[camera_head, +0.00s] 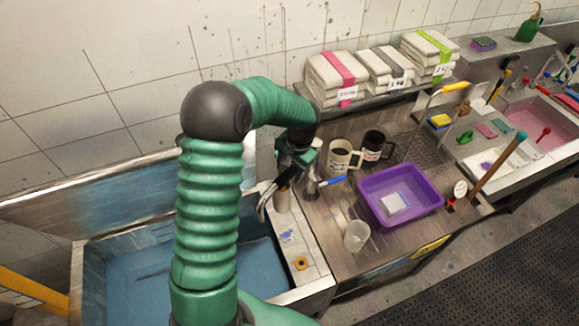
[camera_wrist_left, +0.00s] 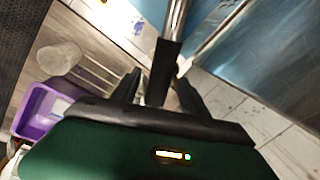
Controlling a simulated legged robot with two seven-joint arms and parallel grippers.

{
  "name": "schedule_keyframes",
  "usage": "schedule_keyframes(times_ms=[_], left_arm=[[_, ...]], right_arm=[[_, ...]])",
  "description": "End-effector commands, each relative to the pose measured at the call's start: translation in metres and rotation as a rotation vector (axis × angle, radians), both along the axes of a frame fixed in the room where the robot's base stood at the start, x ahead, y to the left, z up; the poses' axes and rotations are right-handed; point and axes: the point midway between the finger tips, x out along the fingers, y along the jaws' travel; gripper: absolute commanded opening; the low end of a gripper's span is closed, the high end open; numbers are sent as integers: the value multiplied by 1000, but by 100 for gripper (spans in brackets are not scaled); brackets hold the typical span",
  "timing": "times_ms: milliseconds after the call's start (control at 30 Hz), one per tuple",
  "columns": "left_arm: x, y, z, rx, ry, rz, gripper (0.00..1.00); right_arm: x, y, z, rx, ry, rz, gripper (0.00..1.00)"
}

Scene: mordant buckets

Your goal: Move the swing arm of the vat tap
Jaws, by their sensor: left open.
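My left gripper (camera_head: 287,172) is at the tap, partly hidden behind my own arm. In the left wrist view, the swing arm shows as a shiny tube (camera_wrist_left: 175,18) with a dark sleeve (camera_wrist_left: 166,62). The sleeve lies between the parted fingers of my left gripper (camera_wrist_left: 160,88). Contact with either finger cannot be made out. My right gripper is not in view.
The vat (camera_head: 150,262) of blue liquid lies at lower left. A purple basin (camera_head: 375,222), a clear beaker (camera_head: 355,238) and two mugs (camera_head: 342,157) stand on the counter right of the tap. Folded cloths (camera_head: 335,78) sit on the shelf behind.

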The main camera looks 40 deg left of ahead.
Motion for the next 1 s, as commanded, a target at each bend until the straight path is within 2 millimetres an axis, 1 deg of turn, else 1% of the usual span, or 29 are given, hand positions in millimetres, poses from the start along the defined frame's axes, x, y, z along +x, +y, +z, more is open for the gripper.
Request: schedule_keyframes(times_ms=[33, 133, 333, 367, 733, 767, 1000], left_arm=[[-1, 1, -4, -1, 1, -1, 52], [-1, 3, -10, -1, 0, 0, 52], [1, 3, -11, -1, 0, 0, 52], [1, 3, -11, -1, 0, 0, 51], [0, 3, -11, 0, -1, 0, 2], [0, 3, -10, 0, -1, 1, 0], [0, 4, -10, 0, -1, 1, 0]], right_arm=[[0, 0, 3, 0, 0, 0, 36], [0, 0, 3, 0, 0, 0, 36], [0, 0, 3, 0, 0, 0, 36], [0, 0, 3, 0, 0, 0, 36], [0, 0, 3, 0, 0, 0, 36], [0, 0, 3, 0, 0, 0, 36], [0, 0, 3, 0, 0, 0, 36]])
